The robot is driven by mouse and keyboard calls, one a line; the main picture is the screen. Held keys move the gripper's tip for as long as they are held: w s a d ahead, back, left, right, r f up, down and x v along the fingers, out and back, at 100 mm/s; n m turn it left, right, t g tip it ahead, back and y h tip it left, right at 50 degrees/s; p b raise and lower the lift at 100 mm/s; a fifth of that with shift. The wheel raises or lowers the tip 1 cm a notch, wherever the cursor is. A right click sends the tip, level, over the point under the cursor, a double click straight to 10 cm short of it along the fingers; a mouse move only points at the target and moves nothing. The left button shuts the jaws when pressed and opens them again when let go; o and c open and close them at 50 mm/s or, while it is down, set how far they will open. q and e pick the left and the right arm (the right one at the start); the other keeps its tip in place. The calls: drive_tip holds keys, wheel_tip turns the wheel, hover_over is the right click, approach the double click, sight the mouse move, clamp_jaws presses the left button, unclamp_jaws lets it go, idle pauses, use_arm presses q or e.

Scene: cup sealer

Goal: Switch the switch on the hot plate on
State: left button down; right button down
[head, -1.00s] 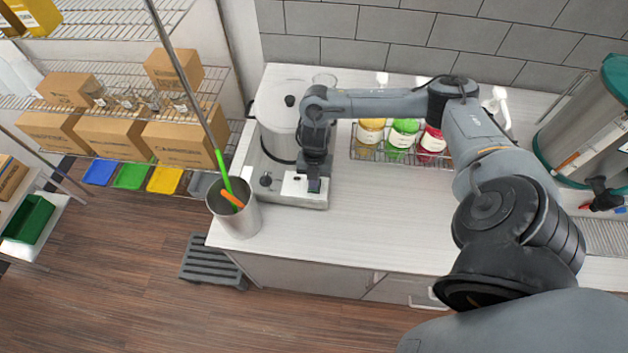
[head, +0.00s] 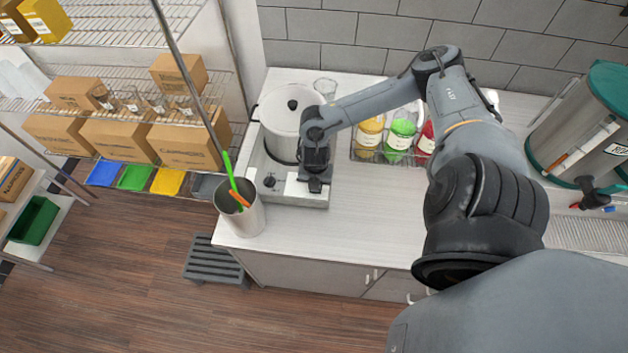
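The hot plate (head: 315,199) is a light-grey box on the counter, with a dark round knob (head: 269,182) on its front left. A lidded white pot (head: 277,120) stands on it. My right gripper (head: 316,185) points down at the right part of the hot plate's front panel, right of the knob, very close to it or touching; I cannot tell which. The gripper covers part of the panel, and no switch shows clearly. Its fingers are too small and dark to show whether they are open. My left gripper is not in view.
A metal cup (head: 242,217) with green and orange utensils stands at the counter's front left corner. A wire rack of yellow, green and red bottles (head: 402,132) is right of the hot plate. A glass (head: 325,88) stands behind. The counter's middle front (head: 370,235) is clear.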

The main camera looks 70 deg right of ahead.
drive_tip(key=shift+s+d+f, duration=0.15)
drive_tip(key=shift+d+f, duration=0.55)
drive_tip(key=shift+a+r+p, duration=0.15)
drive_tip(key=shift+r+p, duration=0.35)
drive_tip(key=r+p, duration=0.2)
drive_tip(key=a+r+p, duration=0.1)
drive_tip(key=r+p, duration=0.1)
drive_tip(key=r, duration=0.1)
drive_tip(key=shift+p, duration=0.4)
wheel_tip(320, 180, up, 9)
drive_tip(key=b, duration=0.2)
drive_tip(key=shift+a+r, duration=0.2)
drive_tip(key=shift+a, duration=0.2)
